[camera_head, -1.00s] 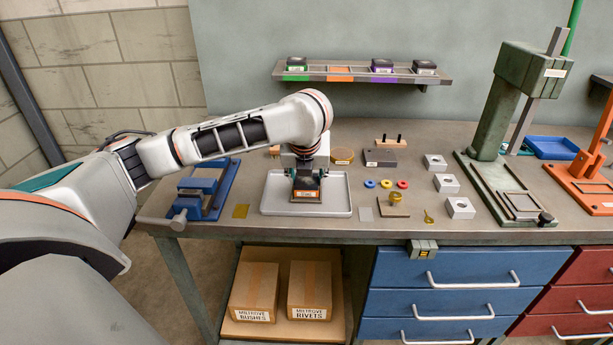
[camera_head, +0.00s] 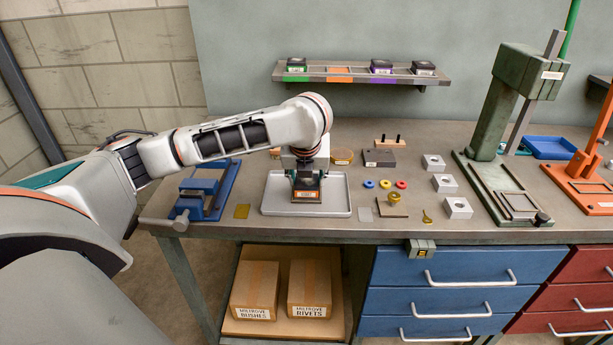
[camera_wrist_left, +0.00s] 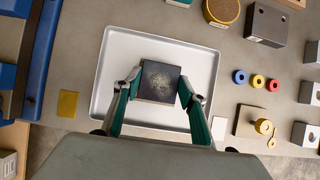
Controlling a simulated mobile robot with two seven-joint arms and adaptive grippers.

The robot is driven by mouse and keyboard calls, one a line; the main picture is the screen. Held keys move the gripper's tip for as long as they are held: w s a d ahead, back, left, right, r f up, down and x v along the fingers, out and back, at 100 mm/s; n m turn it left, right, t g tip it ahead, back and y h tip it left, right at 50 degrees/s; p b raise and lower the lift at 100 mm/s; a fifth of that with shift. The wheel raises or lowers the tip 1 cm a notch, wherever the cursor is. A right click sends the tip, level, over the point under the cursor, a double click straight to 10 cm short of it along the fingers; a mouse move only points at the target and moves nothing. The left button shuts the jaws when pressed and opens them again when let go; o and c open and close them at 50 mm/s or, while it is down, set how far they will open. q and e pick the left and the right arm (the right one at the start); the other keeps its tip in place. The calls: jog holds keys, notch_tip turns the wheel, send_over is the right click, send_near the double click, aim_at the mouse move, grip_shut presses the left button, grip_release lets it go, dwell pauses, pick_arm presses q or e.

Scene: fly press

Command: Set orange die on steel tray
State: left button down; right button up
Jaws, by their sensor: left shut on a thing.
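The orange die (camera_head: 306,195) is a dark block with an orange labelled front. In the head view it is at the middle of the steel tray (camera_head: 274,203), a shallow light-grey tray on the bench. In the left wrist view the die's dark square top (camera_wrist_left: 157,82) lies between the fingers, with the tray's rim (camera_wrist_left: 104,85) around it. My left gripper (camera_head: 307,178) points down and is shut on the die; it also shows in the left wrist view (camera_wrist_left: 159,92). Whether the die's underside touches the tray is hard to tell. My right gripper is not in view.
A blue vise (camera_head: 207,190) stands left of the tray. Coloured rings (camera_head: 386,184), steel blocks (camera_head: 446,183) and a green fly press (camera_head: 500,120) are to the right. A wall shelf (camera_head: 360,75) holds several dies; its orange-marked place is empty.

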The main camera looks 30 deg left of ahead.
pick_arm(q)
jog(key=shift+f+p, duration=0.45)
jog(key=shift+p, duration=0.85)
dwell(1.9)
jog(key=shift+p, duration=0.9)
dwell(0.6)
jog(key=c, duration=1.1)
grip_release()
jog(key=shift+f, duration=0.15)
jog(key=v, duration=1.2)
